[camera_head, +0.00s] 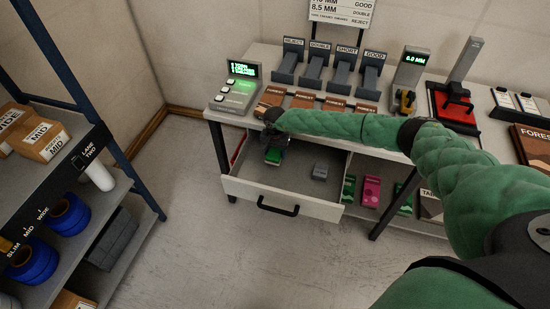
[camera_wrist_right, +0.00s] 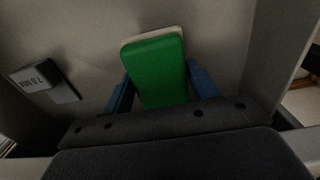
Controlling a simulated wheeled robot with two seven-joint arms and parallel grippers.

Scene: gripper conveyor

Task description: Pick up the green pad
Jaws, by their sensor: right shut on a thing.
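The green pad (camera_wrist_right: 155,70) has a pale underside. It stands between the blue fingers of my right gripper (camera_wrist_right: 162,85), which is shut on it. I cannot tell whether the pad touches the drawer floor. My right arm comes across from the right and hides part of the bench. My left gripper is not in view.
A grey block (camera_head: 320,172) lies in the drawer to the right; its label reads about 7.5 MM in the wrist view (camera_wrist_right: 45,82). The drawer walls stand close around.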

